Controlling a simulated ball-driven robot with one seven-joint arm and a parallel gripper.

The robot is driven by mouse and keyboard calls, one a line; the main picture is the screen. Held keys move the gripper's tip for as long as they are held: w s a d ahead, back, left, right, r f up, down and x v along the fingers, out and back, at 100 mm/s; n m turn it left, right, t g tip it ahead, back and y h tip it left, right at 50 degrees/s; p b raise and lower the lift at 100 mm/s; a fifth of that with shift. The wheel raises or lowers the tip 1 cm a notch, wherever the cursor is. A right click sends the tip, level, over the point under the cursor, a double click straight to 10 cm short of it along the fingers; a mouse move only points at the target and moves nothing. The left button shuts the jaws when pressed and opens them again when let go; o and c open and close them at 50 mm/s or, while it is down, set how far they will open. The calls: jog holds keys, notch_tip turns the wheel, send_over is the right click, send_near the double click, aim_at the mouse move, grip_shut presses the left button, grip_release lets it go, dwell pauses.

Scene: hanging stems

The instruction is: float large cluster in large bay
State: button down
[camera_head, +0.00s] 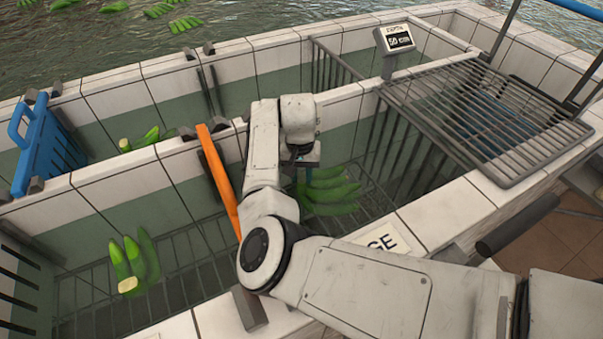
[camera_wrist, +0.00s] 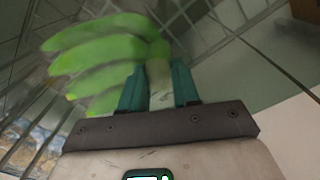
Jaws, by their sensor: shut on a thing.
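A large green banana cluster (camera_head: 330,190) hangs by its stem from my gripper (camera_head: 307,160), inside the front right bay. In the wrist view the teal fingers (camera_wrist: 160,88) are shut on the pale stem, and the cluster (camera_wrist: 100,55) spreads to the left. The bay has a tiled rim and a barred floor; its sign (camera_head: 385,241) ends in "GE", the rest hidden behind my arm. I cannot tell how much of the cluster is under water.
An orange bar (camera_head: 218,180) stands left of my arm. A smaller cluster (camera_head: 134,264) lies in the front left bay, another (camera_head: 150,138) in the back bay. A blue gate (camera_head: 45,150) stands at left.

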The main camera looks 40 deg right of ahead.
jog(key=c, duration=0.8)
grip_release()
jog(key=shift+o, duration=0.2)
notch_tip(320, 180, up, 28)
jog(key=p, duration=1.5)
jog(key=shift+r, duration=0.15)
jog(key=shift+w+a, duration=0.1)
jog(key=shift+a, duration=0.05)
